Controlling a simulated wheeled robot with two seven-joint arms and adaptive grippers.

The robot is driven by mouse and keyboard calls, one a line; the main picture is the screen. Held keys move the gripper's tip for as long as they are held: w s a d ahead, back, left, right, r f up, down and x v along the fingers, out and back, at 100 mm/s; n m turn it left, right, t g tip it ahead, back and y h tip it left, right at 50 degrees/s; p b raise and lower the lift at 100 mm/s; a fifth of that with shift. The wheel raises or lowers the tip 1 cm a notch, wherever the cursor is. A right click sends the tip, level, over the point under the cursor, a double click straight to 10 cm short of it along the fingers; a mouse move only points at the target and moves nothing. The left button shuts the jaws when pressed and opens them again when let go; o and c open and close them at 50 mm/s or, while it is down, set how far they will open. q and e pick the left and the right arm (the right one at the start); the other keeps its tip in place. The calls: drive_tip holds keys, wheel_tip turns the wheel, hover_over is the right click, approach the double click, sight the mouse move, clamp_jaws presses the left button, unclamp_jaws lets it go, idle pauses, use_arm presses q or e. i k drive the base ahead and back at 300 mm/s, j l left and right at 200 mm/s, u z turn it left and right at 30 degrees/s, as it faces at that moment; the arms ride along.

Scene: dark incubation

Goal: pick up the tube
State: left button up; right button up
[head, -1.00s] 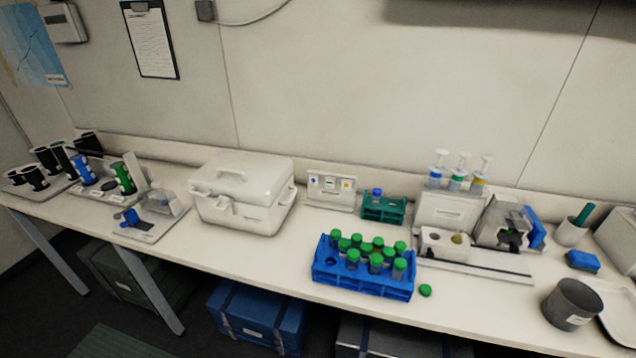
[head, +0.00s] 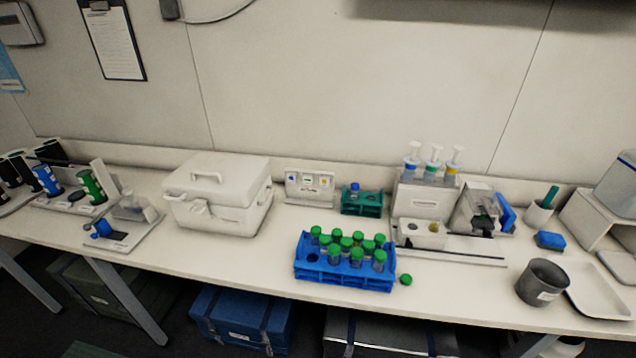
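Several green-capped tubes (head: 346,243) stand upright in a blue rack (head: 343,278) near the front edge of the bench. One rack hole at the front left looks empty. A loose green cap (head: 405,279) lies on the bench just right of the rack. A smaller teal rack (head: 361,206) behind holds a blue-capped tube (head: 354,187). Which tube the task means cannot be told. Neither of my grippers shows in the head view.
A white lidded box (head: 217,200) stands left of the rack. A white device with several pump bottles (head: 433,166), a grey cup (head: 542,282), a blue sponge (head: 549,239) and a white tray (head: 600,292) are to the right. Bench space (head: 240,262) left of the rack is clear.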

sight(437, 217)
drive_tip(key=i+j+z, duration=0.2)
drive_tip(key=z, duration=0.15)
drive_tip(key=i+j+z, duration=0.1)
drive_tip(key=j+z, duration=0.25)
